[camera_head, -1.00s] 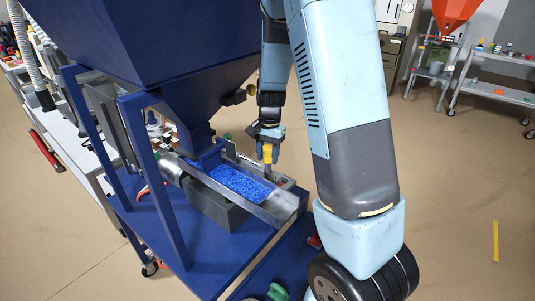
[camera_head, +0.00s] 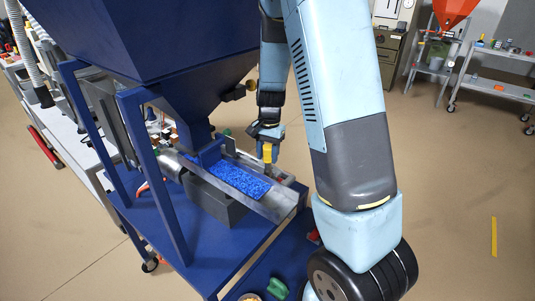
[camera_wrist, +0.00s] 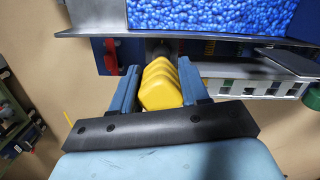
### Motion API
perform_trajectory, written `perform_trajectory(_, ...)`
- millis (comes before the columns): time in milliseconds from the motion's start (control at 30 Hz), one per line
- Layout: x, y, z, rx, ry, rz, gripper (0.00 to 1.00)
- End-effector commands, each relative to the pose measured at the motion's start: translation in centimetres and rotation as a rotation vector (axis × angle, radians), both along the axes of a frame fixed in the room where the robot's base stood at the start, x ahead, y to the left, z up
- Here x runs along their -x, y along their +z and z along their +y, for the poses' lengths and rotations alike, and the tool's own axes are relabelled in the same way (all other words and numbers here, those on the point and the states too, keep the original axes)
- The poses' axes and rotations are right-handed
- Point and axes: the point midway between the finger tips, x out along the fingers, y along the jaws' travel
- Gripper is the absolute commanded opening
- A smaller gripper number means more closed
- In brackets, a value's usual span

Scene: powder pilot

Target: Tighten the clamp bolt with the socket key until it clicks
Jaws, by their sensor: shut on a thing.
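My gripper (camera_wrist: 160,92) is shut on the yellow handle of the socket key (camera_wrist: 161,84), which sits between its two blue fingers. In the head view my gripper (camera_head: 267,140) holds the yellow key (camera_head: 267,153) upright beside the far side of the metal feeder tray. The key's lower end is largely hidden there. In the wrist view a dark part shows just beyond the handle, under the tray edge. The clamp bolt itself is hidden, and I cannot tell whether the key is seated on it.
A metal tray (camera_head: 275,205) with blue granules (camera_head: 238,180) lies close to my gripper. The blue hopper (camera_head: 150,35) and its frame stand at the left. A green object (camera_head: 278,289) lies on the blue base. A shelf trolley (camera_head: 495,75) stands far right; the floor there is mostly clear.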

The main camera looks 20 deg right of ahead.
Motion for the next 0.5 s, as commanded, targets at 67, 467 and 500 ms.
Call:
perform_trajectory(67,0.0,-0.1,0.0,0.0,0.0,0.0,0.0)
perform_trajectory(467,0.0,-0.73,0.0,-0.001,-0.001,0.001,0.0)
perform_trajectory(500,0.0,-0.79,0.0,0.0,-0.001,0.0,0.0)
